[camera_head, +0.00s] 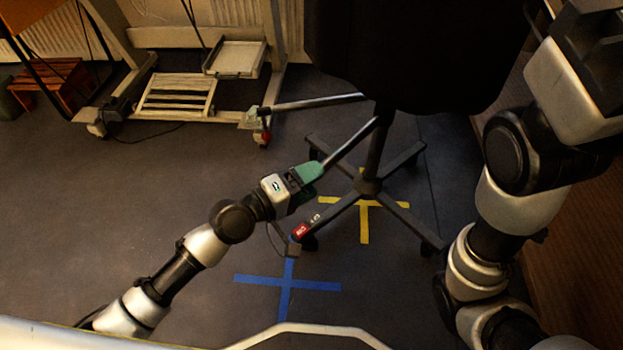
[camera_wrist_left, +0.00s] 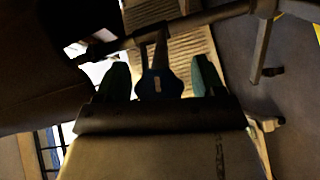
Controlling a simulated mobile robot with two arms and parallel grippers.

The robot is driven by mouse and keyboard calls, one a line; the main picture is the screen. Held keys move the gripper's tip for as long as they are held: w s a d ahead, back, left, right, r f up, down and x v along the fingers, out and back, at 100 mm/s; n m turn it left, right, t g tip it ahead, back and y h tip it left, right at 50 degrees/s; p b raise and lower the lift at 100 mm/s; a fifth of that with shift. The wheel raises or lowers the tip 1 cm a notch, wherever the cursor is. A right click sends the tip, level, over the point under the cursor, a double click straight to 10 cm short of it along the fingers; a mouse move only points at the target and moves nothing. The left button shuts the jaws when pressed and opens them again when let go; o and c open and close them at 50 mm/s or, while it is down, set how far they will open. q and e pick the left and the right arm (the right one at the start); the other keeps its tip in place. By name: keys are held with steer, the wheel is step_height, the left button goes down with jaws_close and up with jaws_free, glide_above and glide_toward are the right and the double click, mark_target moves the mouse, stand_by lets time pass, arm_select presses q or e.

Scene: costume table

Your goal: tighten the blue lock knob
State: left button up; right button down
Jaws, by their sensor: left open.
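In the left wrist view the blue lock knob (camera_wrist_left: 157,84) shows between the two green fingertips of my left gripper, with gaps on both sides. A metal bar (camera_wrist_left: 190,22) crosses just beyond the knob. In the head view my left gripper (camera_head: 318,170) is open beside the dark stand (camera_head: 376,152), at the lower end of a slanting metal rod (camera_head: 350,143). The knob cannot be made out in the head view. My right arm shows on the right of the head view, but its gripper cannot be seen.
A large black form (camera_head: 405,50) stands over the wheeled base (camera_head: 368,185). A yellow tape mark (camera_head: 364,225) and a blue tape cross (camera_head: 287,284) are on the floor. A pale frame with a slatted shelf (camera_head: 175,95) stands at the back left. The left floor is clear.

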arm_select(q)
steer(key=shift+w+d, duration=0.2)
steer(key=shift+d, duration=0.1)
steer(key=c, duration=0.9)
steer(key=shift+p, duration=0.35)
